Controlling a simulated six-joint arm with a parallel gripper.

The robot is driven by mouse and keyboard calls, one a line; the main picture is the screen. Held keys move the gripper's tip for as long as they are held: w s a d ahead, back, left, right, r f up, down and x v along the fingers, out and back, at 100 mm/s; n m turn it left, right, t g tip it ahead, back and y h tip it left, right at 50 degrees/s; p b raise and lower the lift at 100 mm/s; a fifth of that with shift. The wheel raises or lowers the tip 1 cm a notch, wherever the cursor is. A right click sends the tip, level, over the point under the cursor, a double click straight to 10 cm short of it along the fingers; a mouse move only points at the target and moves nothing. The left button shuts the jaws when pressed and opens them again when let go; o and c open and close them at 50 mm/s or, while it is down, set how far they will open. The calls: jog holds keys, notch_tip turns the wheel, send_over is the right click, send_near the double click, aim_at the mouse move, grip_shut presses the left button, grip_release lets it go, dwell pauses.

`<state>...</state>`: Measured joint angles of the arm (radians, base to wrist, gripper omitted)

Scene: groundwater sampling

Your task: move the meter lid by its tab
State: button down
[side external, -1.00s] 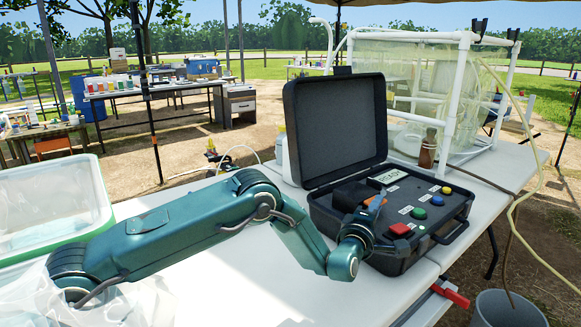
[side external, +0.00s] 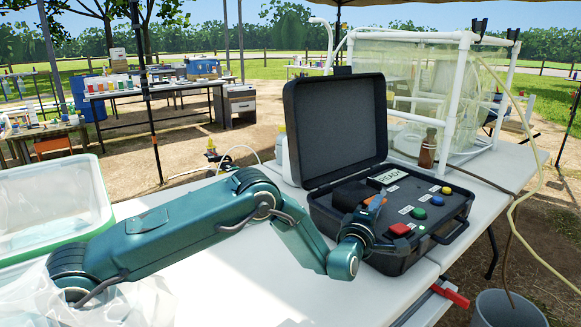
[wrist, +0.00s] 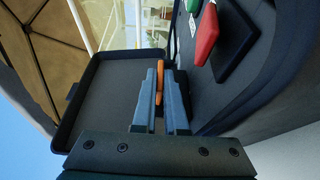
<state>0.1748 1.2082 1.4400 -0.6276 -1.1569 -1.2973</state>
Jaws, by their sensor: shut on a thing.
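The meter is an open black case (side external: 392,239) on the white table, its large hinged cover (side external: 335,120) standing up at the back. A small dark lid (side external: 350,194) sits on the left part of its panel and looks closed. An orange tab (side external: 369,201) shows at the lid's right side. My gripper (side external: 375,204) reaches over the case's front edge and is shut on this tab. In the wrist view, the orange tab (wrist: 160,84) stands between the fingers of my gripper (wrist: 165,72). The lid's underside is hidden.
A READY display (side external: 388,176) is behind the lid. A red button (side external: 400,229) sits close to my gripper, with green (side external: 419,213), blue (side external: 437,201) and yellow (side external: 446,190) ones farther right. A brown bottle (side external: 428,150) stands behind the case. Free table lies left of it.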

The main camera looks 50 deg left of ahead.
aim_at(357, 194)
jog(key=shift+a+r+n+g+h, duration=0.2)
jog(key=shift+a+r+n, duration=0.1)
jog(key=shift+r+n, duration=0.3)
jog(key=shift+a+r+n+g+h, duration=0.1)
jog(key=shift+a+r+n+g, duration=0.15)
jog(key=shift+r+n, duration=0.35)
jog(key=a+r+n+h, duration=0.1)
jog(key=a+r+n, duration=0.1)
jog(key=a+r+n+g, duration=0.1)
jog(key=a+r+n, duration=0.1)
jog(key=shift+a+h, duration=0.2)
jog(key=shift+h, duration=0.2)
jog(key=a, duration=0.9)
jog(key=shift+a+r, duration=0.25)
jog(key=shift+r, duration=0.2)
jog(key=shift+a, duration=0.1)
jog(key=c, duration=1.2)
grip_release()
jog(key=shift+c, duration=0.2)
jog(key=shift+f, duration=0.1)
jog(key=shift+s, duration=0.1)
